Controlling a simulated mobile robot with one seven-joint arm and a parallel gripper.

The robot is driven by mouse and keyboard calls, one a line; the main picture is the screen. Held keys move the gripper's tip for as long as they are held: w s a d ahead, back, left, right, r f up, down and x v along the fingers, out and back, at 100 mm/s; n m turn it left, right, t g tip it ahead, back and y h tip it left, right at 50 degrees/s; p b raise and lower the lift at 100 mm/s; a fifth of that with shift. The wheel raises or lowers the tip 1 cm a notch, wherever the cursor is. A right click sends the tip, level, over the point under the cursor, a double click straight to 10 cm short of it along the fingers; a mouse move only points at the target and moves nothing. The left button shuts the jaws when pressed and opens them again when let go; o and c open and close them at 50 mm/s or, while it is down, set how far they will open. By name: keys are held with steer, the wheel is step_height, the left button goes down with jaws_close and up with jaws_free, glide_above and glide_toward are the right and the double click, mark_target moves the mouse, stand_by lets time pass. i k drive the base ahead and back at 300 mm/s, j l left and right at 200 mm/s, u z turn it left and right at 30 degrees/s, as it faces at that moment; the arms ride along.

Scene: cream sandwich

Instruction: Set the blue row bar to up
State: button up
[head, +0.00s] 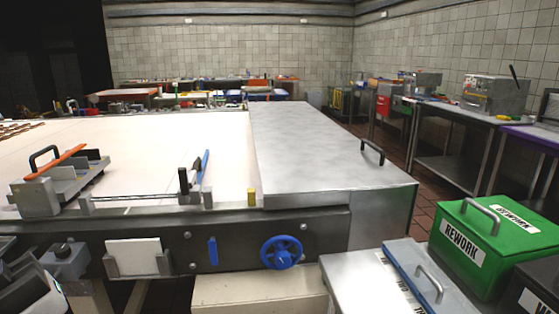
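A blue bar (204,166) stands steeply tilted at the near edge of the cream belt, beside a black upright handle (184,181). A thin rod (130,197) runs left from the handle's foot along the belt edge. I take this blue bar to be the row bar, but no label confirms it. A short blue lever (212,251) hangs nearly upright on the dark front panel, left of a blue handwheel (282,252). My gripper's fingers do not show. A dark and light grey shape at the lower left corner is cut off, and I cannot tell what it is.
A steel cover with a handle (330,150) lies right of the belt (130,150). A clamp-like fixture with an orange bar (55,162) sits at left. A green REWORK bin (490,245) and a blue-grey lidded bin (430,275) stand at lower right. Open floor shows behind them.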

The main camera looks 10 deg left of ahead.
mark_target(193, 179)
steer(key=i+j+u, duration=0.4)
steer(key=j+u, duration=0.15)
steer(key=i, duration=0.45)
